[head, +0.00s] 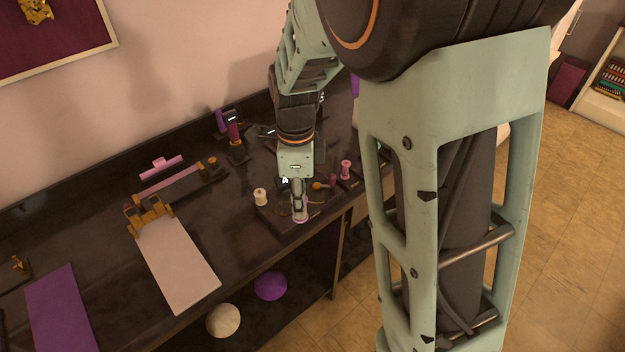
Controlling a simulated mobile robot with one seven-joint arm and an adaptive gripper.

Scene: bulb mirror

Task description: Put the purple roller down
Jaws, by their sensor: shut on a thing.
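My gripper (299,207) points down over the front part of the dark workbench, seen from above and small in the head view. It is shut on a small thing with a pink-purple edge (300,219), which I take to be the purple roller. The fingers hide most of it. It is over or on a dark tray (284,224) near the bench's front edge; I cannot tell whether it touches.
On the workbench (235,235), a cream spool (260,196) stands left of my gripper and a pink spool (346,169) right of it. Purple upright pieces (235,134) stand behind. A pale board with brass fittings (178,258) lies left. Two balls sit below the bench.

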